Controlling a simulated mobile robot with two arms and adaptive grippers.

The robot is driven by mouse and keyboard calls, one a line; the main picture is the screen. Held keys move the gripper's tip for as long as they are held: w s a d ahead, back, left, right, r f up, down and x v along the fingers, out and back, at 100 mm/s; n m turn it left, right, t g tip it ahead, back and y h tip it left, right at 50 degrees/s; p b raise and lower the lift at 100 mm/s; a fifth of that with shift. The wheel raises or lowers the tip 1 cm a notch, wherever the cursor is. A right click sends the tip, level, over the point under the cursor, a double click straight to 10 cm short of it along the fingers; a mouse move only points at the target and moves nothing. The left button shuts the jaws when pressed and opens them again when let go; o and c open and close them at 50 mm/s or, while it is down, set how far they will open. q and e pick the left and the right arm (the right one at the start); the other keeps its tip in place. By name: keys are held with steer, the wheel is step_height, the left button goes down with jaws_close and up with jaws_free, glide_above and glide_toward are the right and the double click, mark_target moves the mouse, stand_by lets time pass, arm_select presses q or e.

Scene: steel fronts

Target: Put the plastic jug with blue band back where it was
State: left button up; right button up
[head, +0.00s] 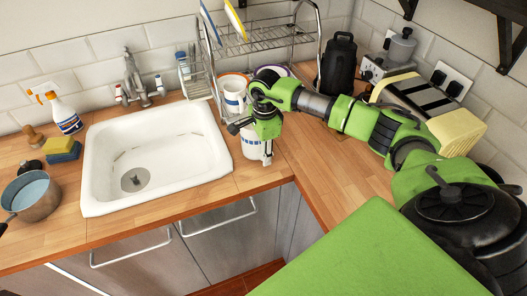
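A white container with a blue band, which looks like the plastic jug (250,148), is near the counter's front edge, just right of the sink. My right gripper (267,150) points down at it and covers its upper and right part. The fingers overlap the jug in the head view. I cannot tell whether they are closed on it or only in front of it, nor whether its base touches the counter. My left gripper is not in view.
A white sink (105,180) lies to the left. An orange-rimmed white container (232,88) stands behind my gripper, under the dish rack (265,42). A black jug (337,65) and a toaster (455,130) stand back right. The wooden counter (335,165) is clear right of my gripper.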

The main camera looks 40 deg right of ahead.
steer(key=shift+o, duration=0.8)
steer(key=shift+r, duration=0.15)
steer(key=r+b, duration=0.1)
steer(key=r, duration=0.2)
steer(key=r+b, duration=0.1)
steer(key=r, duration=0.3)
steer(key=r+b, duration=0.2)
steer(key=r, duration=0.2)
steer(key=shift+s+a, duration=0.1)
steer(key=shift+s, duration=0.15)
steer(key=shift+r, duration=0.55)
